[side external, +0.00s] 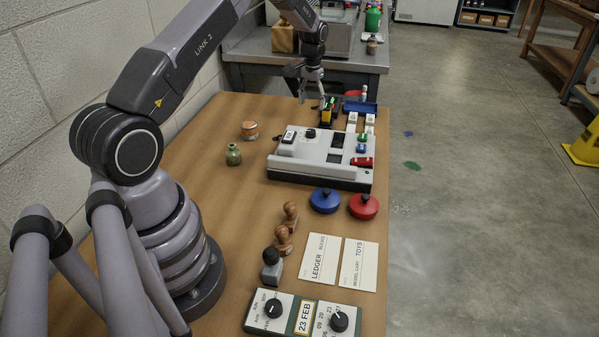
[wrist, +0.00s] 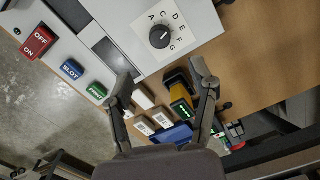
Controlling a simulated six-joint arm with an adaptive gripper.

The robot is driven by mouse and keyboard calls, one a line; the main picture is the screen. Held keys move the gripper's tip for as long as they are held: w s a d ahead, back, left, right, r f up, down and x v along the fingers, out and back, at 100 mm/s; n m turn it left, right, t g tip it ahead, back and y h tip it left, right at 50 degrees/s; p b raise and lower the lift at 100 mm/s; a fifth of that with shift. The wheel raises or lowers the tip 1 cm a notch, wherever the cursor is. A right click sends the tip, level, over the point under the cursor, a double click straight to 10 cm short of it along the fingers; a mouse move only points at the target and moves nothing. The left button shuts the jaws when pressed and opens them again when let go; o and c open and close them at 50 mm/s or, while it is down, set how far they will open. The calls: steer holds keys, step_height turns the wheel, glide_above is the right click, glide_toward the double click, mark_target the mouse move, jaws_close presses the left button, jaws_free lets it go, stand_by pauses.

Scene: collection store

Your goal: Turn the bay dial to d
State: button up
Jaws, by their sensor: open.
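The bay dial (wrist: 159,38) is a round black knob on a white plate with letters around it, at the top of the wrist view. A small pale mark shows on the knob; I cannot tell surely which letter it points at. The dial (side external: 310,133) also shows on the grey console (side external: 325,176) in the side view. My gripper (side external: 315,98) is open and empty, above the table beyond the console's far side. In the wrist view my gripper (wrist: 163,76) has its fingers spread, with the dial ahead of them and apart from them.
A yellow-black device (wrist: 181,88) with a green display stands by the console, near my fingers. White blocks (wrist: 143,100) and a blue tray (wrist: 172,135) are close by. The console bears a red switch (wrist: 38,42), blue key (wrist: 72,69) and green key (wrist: 97,91).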

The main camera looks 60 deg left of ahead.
steer(key=shift+r, duration=1.3)
steer(key=s+d+r+m+t, duration=0.1)
steer(key=s+d+r, duration=0.25)
steer(key=r, duration=0.35)
steer(key=s+d+r+t, duration=0.1)
steer(key=s+d+r, duration=0.1)
steer(key=d+r, duration=0.4)
steer(key=s+d+r+m, duration=0.1)
steer(key=s+d+r, duration=0.25)
steer(key=r, duration=0.45)
steer(key=s+d+r+m+t, duration=0.1)
steer(key=s+d+r, duration=0.2)
steer(key=s+d, duration=0.15)
steer(key=s+d+r+t, duration=0.1)
steer(key=s+d+r, duration=0.2)
steer(key=s, duration=0.3)
steer(key=s+d+f+m, duration=0.1)
steer(key=s+d, duration=0.1)
steer(key=s, duration=0.5)
steer(key=s+d+f+m+t, duration=0.1)
steer(key=s+d, duration=0.1)
steer(key=s, duration=0.6)
steer(key=shift+f+t, duration=0.2)
steer(key=shift+t, duration=0.1)
steer(key=shift+w+d, duration=0.1)
steer(key=shift+c, duration=0.3)
